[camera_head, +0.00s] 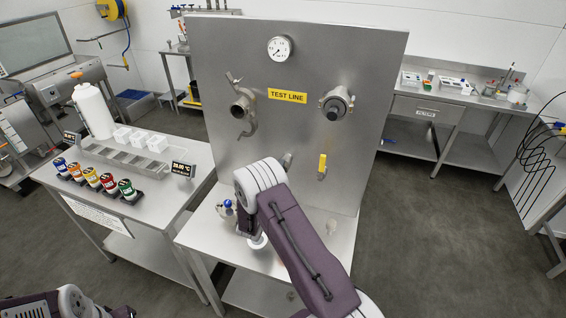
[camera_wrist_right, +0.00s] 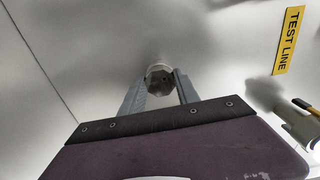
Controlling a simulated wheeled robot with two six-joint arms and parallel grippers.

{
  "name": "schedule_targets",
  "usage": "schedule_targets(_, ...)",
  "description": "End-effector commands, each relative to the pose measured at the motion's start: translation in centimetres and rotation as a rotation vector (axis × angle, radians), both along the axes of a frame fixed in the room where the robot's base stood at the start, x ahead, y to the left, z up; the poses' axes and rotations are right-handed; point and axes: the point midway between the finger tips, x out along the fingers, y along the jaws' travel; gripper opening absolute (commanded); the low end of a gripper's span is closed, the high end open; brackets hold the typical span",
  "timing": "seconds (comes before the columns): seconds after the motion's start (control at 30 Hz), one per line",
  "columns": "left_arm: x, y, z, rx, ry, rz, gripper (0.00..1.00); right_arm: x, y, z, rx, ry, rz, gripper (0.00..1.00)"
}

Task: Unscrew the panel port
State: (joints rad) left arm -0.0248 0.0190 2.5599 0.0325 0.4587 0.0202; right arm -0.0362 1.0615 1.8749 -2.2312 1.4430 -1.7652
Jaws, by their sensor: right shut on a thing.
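In the right wrist view, a grey faceted cap, which looks like the panel port (camera_wrist_right: 159,76), stands out from the steel panel (camera_wrist_right: 100,40). My right gripper (camera_wrist_right: 160,93) is shut on it, with one grey finger on each side. In the head view the steel panel (camera_head: 300,55) stands upright. My right arm hides most of that gripper there. A small grey fitting (camera_head: 287,160) shows past the arm, and I cannot tell whether it is the port or a fingertip. Part of my left arm shows at the lower left; its gripper does not.
The panel carries an open clamp fitting (camera_head: 242,106), a round fitting (camera_head: 336,104), a gauge (camera_head: 280,48) and a yellow-handled valve (camera_head: 322,165). A blue-topped bottle (camera_head: 226,207) stands on the shelf. A side table (camera_head: 185,190) holds colored containers on the left. Floor is clear at right.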

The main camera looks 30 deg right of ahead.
Motion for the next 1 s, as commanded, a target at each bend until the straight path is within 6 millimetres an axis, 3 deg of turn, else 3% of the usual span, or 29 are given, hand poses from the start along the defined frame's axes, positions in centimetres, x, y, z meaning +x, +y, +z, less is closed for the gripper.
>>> schedule_targets(0.3, 0.0, 0.0, 0.2, 0.000, 0.000, 0.000, 0.36, 0.0, 0.0, 0.0, -0.018, 0.023, -0.002, 0.00)
schedule_targets(0.6, 0.0, 0.0, 2.6, 0.000, 0.000, 0.000, 0.36, -0.1, -0.1, 0.1, -0.277, 0.326, -0.002, 0.00)
schedule_targets(0.9, 0.0, 0.0, 2.5, 0.000, 0.000, 0.000, 0.36, -0.1, -0.1, -0.1, -0.307, 0.359, -0.002, 0.00)
schedule_targets(1.0, 0.0, 0.0, 3.3, 0.000, 0.000, 0.000, 0.36, -0.1, -0.1, 0.1, -0.368, 0.434, 0.000, 0.00)
